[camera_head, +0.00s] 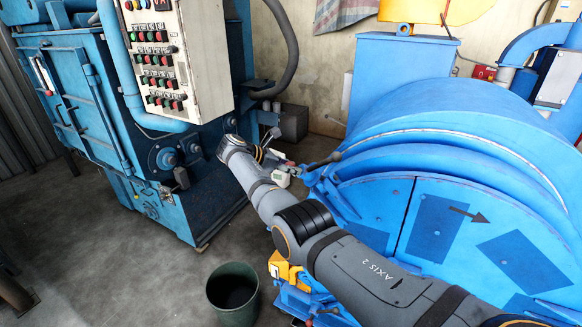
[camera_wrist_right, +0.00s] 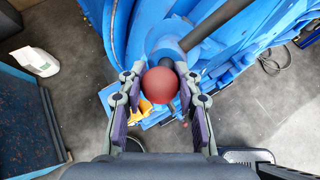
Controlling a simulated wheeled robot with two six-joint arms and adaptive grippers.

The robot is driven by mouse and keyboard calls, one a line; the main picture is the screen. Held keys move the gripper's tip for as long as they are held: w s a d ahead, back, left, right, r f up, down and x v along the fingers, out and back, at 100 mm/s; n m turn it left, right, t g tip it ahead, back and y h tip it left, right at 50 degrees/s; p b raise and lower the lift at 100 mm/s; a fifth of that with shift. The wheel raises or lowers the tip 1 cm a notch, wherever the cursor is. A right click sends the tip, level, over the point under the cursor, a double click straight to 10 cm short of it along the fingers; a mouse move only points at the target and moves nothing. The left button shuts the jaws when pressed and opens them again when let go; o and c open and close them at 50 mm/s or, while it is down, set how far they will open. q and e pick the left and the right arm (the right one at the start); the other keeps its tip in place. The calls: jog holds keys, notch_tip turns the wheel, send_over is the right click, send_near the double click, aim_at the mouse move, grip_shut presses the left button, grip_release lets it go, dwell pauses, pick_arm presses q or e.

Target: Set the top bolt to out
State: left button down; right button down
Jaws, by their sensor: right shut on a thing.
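My right gripper (camera_head: 286,170) is at the left side of the big blue round drum housing (camera_head: 440,215). In the right wrist view, a round red knob (camera_wrist_right: 160,85) sits between its two fingers, and the gripper is shut on it. A dark rod (camera_wrist_right: 215,25) runs from the knob through blue metalwork (camera_wrist_right: 172,38). The rod also shows in the head view (camera_head: 328,160), reaching from the housing to the gripper. The knob is mostly hidden by the gripper in the head view, and I cannot tell the bolt's position. My left gripper is not in view.
A blue machine (camera_head: 90,110) with a button panel (camera_head: 165,60) stands at the left. A dark green bucket (camera_head: 233,290) stands on the floor below my right arm. Yellow parts (camera_head: 280,267) show under the arm. The floor between the machines is mostly clear.

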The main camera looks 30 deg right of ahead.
jog(key=shift+r, duration=0.1)
jog(key=c, duration=0.9)
grip_release()
jog(key=shift+c, duration=0.2)
jog(key=shift+a, duration=0.1)
jog(key=v, duration=1.1)
jog(key=shift+a+r, duration=0.2)
jog(key=shift+a, duration=0.1)
jog(key=shift+a, duration=0.1)
